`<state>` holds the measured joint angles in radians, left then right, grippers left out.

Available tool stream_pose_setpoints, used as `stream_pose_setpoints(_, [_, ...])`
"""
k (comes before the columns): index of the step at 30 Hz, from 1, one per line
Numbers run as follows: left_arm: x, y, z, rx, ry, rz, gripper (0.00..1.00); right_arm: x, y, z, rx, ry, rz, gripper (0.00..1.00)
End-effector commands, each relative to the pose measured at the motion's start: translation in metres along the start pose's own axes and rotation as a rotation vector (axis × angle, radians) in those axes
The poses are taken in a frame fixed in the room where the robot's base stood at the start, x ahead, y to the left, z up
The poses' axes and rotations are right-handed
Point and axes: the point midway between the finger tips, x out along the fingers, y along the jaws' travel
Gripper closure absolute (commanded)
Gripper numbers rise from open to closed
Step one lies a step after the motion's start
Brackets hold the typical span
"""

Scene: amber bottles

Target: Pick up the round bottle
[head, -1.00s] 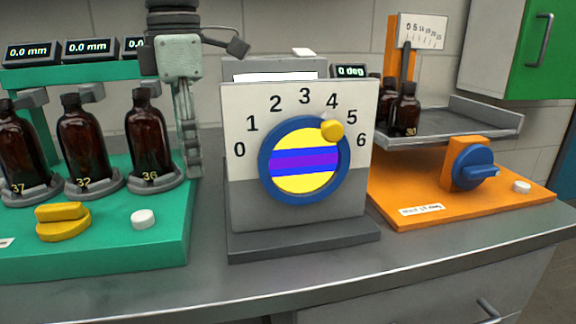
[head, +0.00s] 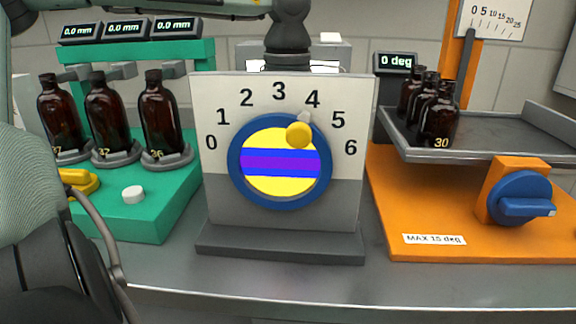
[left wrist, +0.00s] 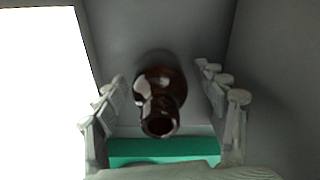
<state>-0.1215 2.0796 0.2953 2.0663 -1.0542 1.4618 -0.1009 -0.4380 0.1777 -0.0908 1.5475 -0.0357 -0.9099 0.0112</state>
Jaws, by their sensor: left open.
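In the left wrist view my left gripper (left wrist: 160,78) is open, with its fingers apart on both sides of a dark brown bottle (left wrist: 162,95). The bottle's neck and open mouth point toward the camera, and a gap shows on each side. In the head view my left wrist comes down behind the dial panel, which hides the fingers and this bottle. Brown bottles marked 37 (head: 58,115), 32 (head: 107,118) and 36 (head: 160,115) stand on the green stand. A bottle marked 30 (head: 438,118) stands with others on the grey tray. My right gripper is not in view.
The dial panel (head: 210,190), with a yellow knob (head: 299,135), stands mid-counter. The green stand (head: 160,215) is left. The orange base (head: 405,215) with a blue knob (head: 520,197) and the raised grey tray (head: 500,133) are right. The counter front (head: 250,283) is clear.

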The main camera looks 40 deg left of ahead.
Motion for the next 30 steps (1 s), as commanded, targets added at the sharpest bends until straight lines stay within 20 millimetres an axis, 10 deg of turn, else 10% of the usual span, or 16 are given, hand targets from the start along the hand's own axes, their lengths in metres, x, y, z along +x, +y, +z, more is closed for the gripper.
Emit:
stream_pose_setpoints(8, [0.0040,0.0002,0.0002,0.000,-0.001,0.001,0.28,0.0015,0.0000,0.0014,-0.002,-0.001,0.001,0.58])
stream_pose_setpoints(21, [0.0036,0.0002,0.0003,0.000,-0.001,0.001,0.83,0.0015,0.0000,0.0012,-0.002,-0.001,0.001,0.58])
stream_pose_setpoints(30, [0.0016,0.0004,0.0004,-0.001,-0.002,0.002,0.84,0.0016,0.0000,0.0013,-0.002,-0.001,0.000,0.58])
